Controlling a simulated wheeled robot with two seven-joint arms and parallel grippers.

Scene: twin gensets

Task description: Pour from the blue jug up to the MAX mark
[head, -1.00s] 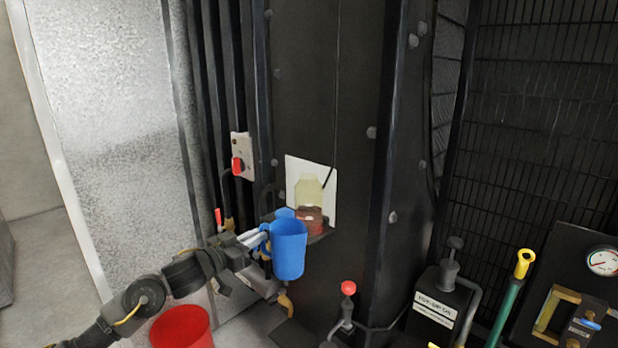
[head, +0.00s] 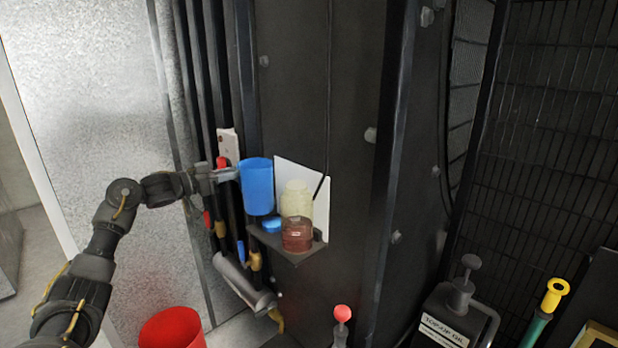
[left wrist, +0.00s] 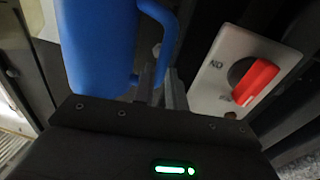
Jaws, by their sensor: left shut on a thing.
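The blue jug (head: 257,187) is held upright in the air, just left of and a little above the translucent bottle (head: 297,200), which has a reddish-brown lower part (head: 297,235). My left gripper (head: 228,174) is shut on the jug's handle; in the left wrist view the fingers (left wrist: 160,85) close by the handle of the jug (left wrist: 97,45). The bottle stands on a small dark shelf (head: 290,254) in front of a white card. A blue cap (head: 271,225) lies beside it. I cannot make out the MAX mark. My right gripper is not in view.
A red rotary switch on a pale plate (left wrist: 240,75) is close to my left gripper. A red bucket (head: 172,328) stands on the floor below. A dark post (head: 385,150) rises right of the shelf.

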